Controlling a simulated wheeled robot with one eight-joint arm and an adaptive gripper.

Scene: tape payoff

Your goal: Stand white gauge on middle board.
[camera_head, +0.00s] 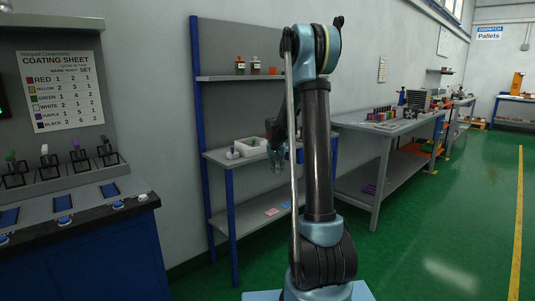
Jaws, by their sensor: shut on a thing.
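My gripper (278,158) hangs in front of the middle board (218,160) of the blue-posted rack, near the right end of a white tray. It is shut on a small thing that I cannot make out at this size. The middle board carries the tray and a small whitish item (232,153) at its left end. I cannot tell whether that item is a gauge. A white-topped piece (45,150) stands in a black holder on the bench at left, in a row with green, purple and black ones.
The white tray (247,149) holds small items, one purple. The upper board (225,78) carries jars; the lower board (240,222) has flat pink and blue pieces. My arm hides the rack's right part. A grey table (380,128) with several items stands at right. Green floor is open at far right.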

